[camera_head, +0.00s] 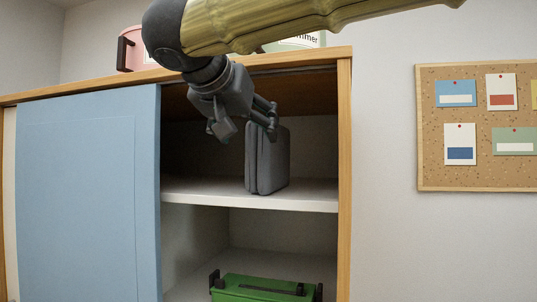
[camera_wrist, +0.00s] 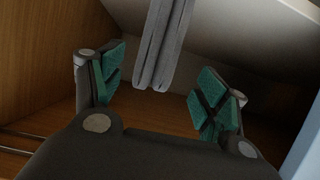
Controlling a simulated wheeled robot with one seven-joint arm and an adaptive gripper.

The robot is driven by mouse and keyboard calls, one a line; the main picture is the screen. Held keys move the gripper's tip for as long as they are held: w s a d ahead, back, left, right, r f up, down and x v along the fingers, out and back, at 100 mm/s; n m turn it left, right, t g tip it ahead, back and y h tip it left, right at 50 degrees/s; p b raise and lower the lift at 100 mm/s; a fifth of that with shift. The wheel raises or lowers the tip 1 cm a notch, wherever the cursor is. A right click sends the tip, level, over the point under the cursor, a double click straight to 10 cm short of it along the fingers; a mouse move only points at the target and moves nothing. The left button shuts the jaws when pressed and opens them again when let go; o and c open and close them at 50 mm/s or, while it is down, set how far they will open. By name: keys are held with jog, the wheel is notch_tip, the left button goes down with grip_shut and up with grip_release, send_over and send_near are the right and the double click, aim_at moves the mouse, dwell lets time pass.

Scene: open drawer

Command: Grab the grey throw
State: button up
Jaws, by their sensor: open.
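The grey throw (camera_head: 266,162) is a folded, upright bundle on the upper shelf of the open cabinet. In the wrist view the throw (camera_wrist: 165,45) shows at the top centre, its end lying between and beyond the fingers. My gripper (camera_head: 243,133) is at the cabinet opening, above and to the left of the throw in the head view. In the wrist view my gripper (camera_wrist: 155,88) has its two green-padded fingers spread wide apart, with nothing between the pads. The throw seems apart from both fingers.
The shelf (camera_head: 310,196) has bare room on both sides of the throw. A blue sliding door (camera_head: 85,200) covers the cabinet's left part. The wooden frame post (camera_head: 344,180) bounds the right. A green box (camera_head: 262,290) stands below. A pink container (camera_head: 133,50) sits on top.

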aim_at(257, 129)
jog(key=w, duration=0.1)
jog(key=w+d+p, duration=0.1)
jog(key=w, duration=0.1)
jog(key=w+d, duration=0.1)
jog(key=shift+w, duration=0.2)
jog(key=w+p, duration=0.1)
jog(key=w+d+p, duration=0.1)
jog(key=w, duration=0.1)
jog(key=w+p, duration=0.1)
jog(key=shift+w+d+f, duration=0.2)
jog(key=shift+w+d, duration=0.05)
jog(key=shift+w, duration=0.1)
grip_shut()
